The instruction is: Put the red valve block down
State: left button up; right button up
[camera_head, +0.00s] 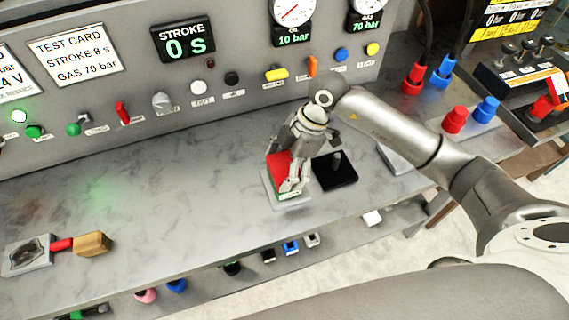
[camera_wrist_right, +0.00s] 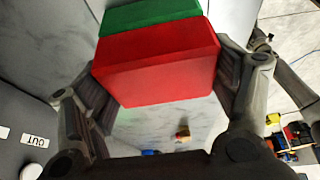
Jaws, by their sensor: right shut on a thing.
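The red valve block (camera_head: 279,160) is between the fingers of my right gripper (camera_head: 289,174) on the bench. In the wrist view the red block (camera_wrist_right: 158,66) fills the space between both fingers of my right gripper (camera_wrist_right: 155,85), with a green part (camera_wrist_right: 150,15) along its far side. A pale plate (camera_head: 272,199) is directly under the block in the head view. I cannot tell whether the block touches it. My left gripper is not in view.
A black plate with an upright peg (camera_head: 335,172) is just right of my gripper. The control panel (camera_head: 230,104) stands behind. A grey fixture (camera_head: 27,254) and a tan block (camera_head: 92,244) are at the left. The bench middle-left is clear.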

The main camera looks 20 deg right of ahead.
jog(key=shift+f, duration=0.1)
jog(key=o, duration=1.6)
jog(key=shift+r, duration=0.2)
jog(key=shift+d+r, duration=0.15)
jog(key=shift+r, duration=0.1)
jog(key=b+v, duration=0.2)
jog(key=v, duration=0.9)
jog(key=shift+r+b, duration=0.15)
jog(key=shift+b, duration=0.25)
jog(key=shift+d, duration=0.1)
